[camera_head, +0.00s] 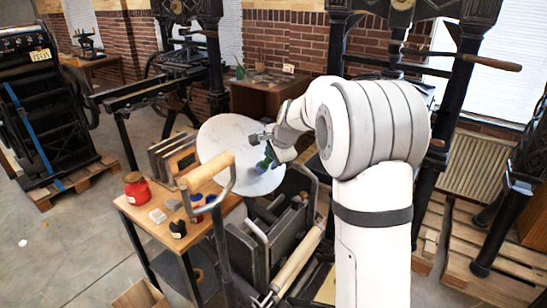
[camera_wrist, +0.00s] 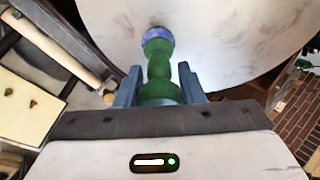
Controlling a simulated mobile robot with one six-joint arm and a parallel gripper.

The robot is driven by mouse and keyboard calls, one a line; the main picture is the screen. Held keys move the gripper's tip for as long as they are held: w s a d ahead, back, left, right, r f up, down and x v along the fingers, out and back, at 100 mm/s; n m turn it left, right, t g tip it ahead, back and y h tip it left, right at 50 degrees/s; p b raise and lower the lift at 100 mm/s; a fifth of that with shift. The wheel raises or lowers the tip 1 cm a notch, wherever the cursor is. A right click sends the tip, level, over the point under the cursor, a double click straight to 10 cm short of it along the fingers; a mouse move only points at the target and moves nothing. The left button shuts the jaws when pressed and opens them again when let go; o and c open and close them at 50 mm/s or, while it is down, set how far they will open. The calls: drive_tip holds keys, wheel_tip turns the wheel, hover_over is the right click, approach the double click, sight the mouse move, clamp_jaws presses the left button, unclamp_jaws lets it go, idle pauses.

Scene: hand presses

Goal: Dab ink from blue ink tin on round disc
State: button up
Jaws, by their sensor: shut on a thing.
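My gripper (camera_head: 268,152) is shut on a green-handled dabber (camera_head: 264,164), in front of the round disc. In the wrist view the dabber (camera_wrist: 157,72) stands upright between the two fingers of my gripper (camera_wrist: 160,80). The large pale round disc (camera_head: 220,135) is tilted and shows grey smudges. A small blue tin (camera_head: 197,201) is on the wooden side table, partly behind the press handle.
A red can (camera_head: 137,188), a dark tin (camera_head: 178,229) and small pale blocks share the wooden table (camera_head: 150,212). A wooden-handled lever (camera_head: 207,171) rises before the disc. Black presses stand around, and a brick wall is behind.

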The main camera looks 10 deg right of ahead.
idle(0.5)
drive_tip(key=r, duration=0.1)
drive_tip(key=s+d+r+p, duration=0.1)
drive_tip(key=r, duration=0.1)
drive_tip(key=s+d+r+p, duration=0.1)
drive_tip(key=shift+s+d+r, duration=0.2)
drive_tip(key=shift+r, duration=0.15)
